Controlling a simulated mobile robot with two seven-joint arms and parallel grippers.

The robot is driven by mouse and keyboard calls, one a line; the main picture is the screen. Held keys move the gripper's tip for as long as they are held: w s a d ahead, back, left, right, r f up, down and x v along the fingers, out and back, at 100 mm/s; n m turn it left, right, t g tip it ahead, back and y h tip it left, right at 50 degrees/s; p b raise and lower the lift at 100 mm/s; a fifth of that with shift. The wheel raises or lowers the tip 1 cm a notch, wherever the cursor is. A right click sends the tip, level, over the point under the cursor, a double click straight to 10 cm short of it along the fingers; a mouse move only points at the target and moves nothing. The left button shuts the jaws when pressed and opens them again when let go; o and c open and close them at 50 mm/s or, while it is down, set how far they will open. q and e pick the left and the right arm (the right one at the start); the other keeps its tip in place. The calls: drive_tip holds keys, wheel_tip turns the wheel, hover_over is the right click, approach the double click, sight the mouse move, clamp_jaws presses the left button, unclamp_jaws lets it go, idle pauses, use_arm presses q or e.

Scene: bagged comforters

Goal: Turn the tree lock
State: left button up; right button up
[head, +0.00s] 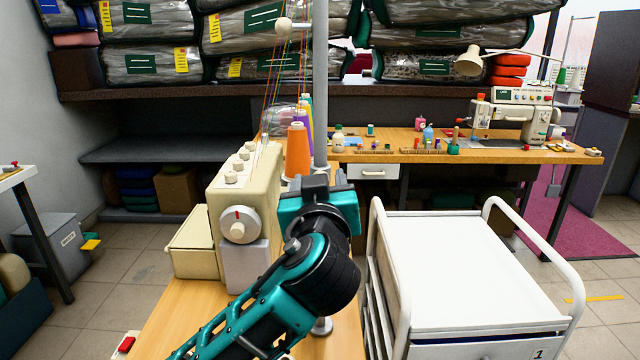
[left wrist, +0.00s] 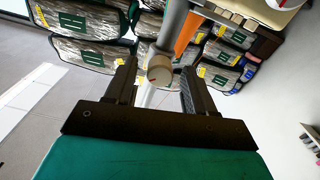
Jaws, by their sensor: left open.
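The thread tree is a grey upright pole (head: 320,70) behind the cream sewing machine (head: 245,190). In the left wrist view, the tree lock (left wrist: 159,74) is a round pale knob with a small red mark, on the pole (left wrist: 172,28). My left gripper (head: 318,185) is at the lower pole. In the left wrist view, my left gripper's fingers (left wrist: 159,80) are open, one on each side of the knob, with gaps visible. In the head view, my gripper and wrist hide the lock. My right gripper is in neither view.
Orange and purple thread cones (head: 297,152) stand close left of the pole, with threads running up. A white trolley (head: 455,255) stands right of my arm. A wooden bench (head: 400,150) with another machine is behind. Bagged comforters (head: 245,27) fill the shelf above.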

use_arm(q)
clamp_jaws()
idle(0.5)
drive_tip(key=m+p, duration=0.5)
drive_tip(key=m, duration=1.1)
drive_tip(key=shift+d+f+m+p, duration=0.1)
drive_tip(key=shift+d+m+p, duration=0.05)
drive_tip(key=shift+m+p, duration=0.2)
idle(0.4)
